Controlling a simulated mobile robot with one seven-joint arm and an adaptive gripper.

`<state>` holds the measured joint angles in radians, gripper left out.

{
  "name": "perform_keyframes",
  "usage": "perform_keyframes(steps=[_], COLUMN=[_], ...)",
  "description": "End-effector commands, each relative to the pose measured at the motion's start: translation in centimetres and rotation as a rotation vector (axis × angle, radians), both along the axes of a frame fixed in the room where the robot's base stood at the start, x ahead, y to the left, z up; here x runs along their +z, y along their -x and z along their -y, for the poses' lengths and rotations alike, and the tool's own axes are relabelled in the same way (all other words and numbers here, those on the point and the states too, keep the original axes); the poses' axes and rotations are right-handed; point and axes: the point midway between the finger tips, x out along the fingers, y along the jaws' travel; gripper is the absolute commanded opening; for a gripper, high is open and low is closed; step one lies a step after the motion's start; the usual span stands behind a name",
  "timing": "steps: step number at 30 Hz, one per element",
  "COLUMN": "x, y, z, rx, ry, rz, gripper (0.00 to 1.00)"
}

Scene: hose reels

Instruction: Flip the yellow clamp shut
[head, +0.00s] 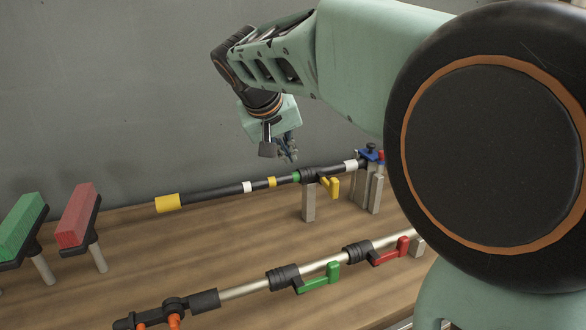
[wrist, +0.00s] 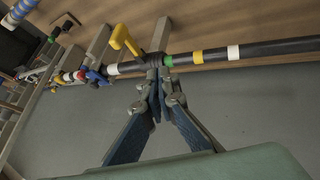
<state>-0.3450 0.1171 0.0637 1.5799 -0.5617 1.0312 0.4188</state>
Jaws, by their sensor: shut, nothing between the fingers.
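The yellow clamp lever (head: 332,186) hangs off a black collar on the rear black pipe, angled out to the front right in the head view. In the wrist view the yellow lever (wrist: 124,40) sticks out from the collar, away from my fingers. My gripper (head: 289,157) is shut and empty, above and behind the pipe near the collar in the head view. In the wrist view its fingertips (wrist: 158,78) overlap the collar area beside the green band; I cannot tell whether they touch it.
The rear pipe (head: 215,192) rests on grey posts (head: 309,203), with a blue fitting (head: 371,155) at its right. A front pipe carries a green lever (head: 319,281) and a red lever (head: 390,253). Green (head: 22,226) and red (head: 77,215) blocks stand on the left.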

Motion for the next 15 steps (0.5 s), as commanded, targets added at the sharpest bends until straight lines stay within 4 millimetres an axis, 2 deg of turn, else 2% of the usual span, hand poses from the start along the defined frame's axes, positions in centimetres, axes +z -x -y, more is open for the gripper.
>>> perform_keyframes(steps=[1,6,15], x=[-0.5,-1.1,-1.4], y=[0.3,1.4,1.8], z=[0.8,2.3,2.9], rx=[-0.025,-0.086,-0.110], ry=[0.021,0.071,0.092], rz=[-0.021,-0.061,-0.075], gripper=[0.00,0.00,0.00])
